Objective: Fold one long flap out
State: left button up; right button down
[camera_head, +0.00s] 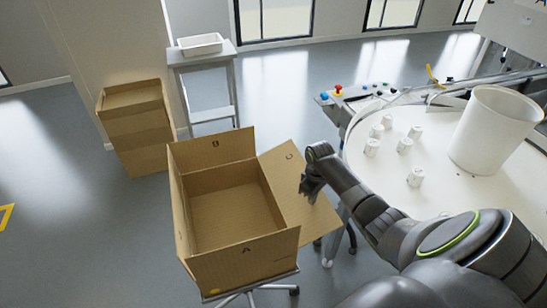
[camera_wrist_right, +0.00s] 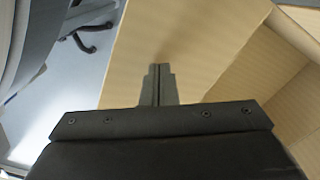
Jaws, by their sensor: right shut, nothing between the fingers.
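An open cardboard box (camera_head: 250,248) stands on a wheeled stand, with its empty inside facing up. Its long right flap (camera_head: 285,172) is tilted outward to the right. Its far short flap (camera_head: 212,149) stands up, and the near side shows a panel facing me. My right gripper (camera_head: 309,192) is at the right flap, in front of its outer part. In the right wrist view the shut fingers (camera_wrist_right: 159,70) lie over the flap (camera_wrist_right: 190,35), with nothing between them; whether they touch it I cannot tell. My left gripper is not in view.
A round white table (camera_head: 385,180) with several small white cups and a big white bin (camera_head: 497,130) stands at the right. Floor at left is clear.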

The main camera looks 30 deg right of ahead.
jog(key=shift+r+p, duration=1.35)
jog(key=shift+r, duration=0.6)
notch_tip(320, 180, up, 3)
jog(key=shift+r, duration=0.1)
